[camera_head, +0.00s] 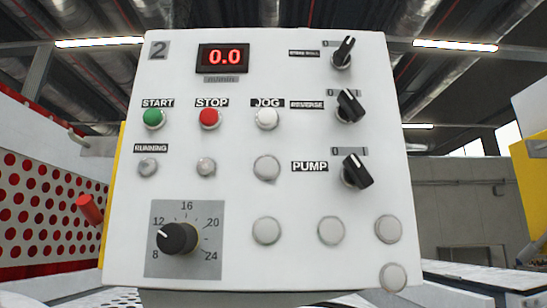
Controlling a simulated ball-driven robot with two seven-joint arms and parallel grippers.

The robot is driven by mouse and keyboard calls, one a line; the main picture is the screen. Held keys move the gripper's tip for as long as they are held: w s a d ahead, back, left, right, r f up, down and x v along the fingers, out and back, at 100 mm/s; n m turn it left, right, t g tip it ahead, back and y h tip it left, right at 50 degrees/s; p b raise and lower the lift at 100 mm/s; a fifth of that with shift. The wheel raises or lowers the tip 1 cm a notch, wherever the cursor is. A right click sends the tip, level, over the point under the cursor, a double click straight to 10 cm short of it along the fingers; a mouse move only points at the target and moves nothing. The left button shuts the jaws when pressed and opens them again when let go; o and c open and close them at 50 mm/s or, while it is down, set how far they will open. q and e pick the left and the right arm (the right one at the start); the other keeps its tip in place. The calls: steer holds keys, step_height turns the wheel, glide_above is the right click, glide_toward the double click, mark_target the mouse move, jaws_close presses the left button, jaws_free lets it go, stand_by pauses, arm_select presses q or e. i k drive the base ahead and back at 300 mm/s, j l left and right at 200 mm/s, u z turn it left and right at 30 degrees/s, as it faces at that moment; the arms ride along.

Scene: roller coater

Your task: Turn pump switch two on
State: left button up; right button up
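A white control panel (230,200) marked 2 fills the middle of the view. The black pump switch (357,171) sits on its right side, beside the label PUMP (310,166). Its knob is tilted, with the upper end toward the left, near the 0 mark, and the lower end toward the right. Neither of my grippers shows in this view.
Above the pump switch are the reverse switch (350,106) and another black switch (343,53). Green start (154,118), red stop (209,118) and white jog (266,118) buttons are left. A dial (178,238) is lower left. The display (223,58) reads 0.0.

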mark_target(354, 173)
steer(key=l+u, duration=0.2)
steer(key=l, duration=0.25)
steer(key=k+l+u, duration=0.15)
steer(key=l, duration=0.3)
steer(key=k+l+u, duration=0.2)
steer(key=l, duration=0.25)
steer(key=l+u, duration=0.2)
steer(key=l, duration=0.25)
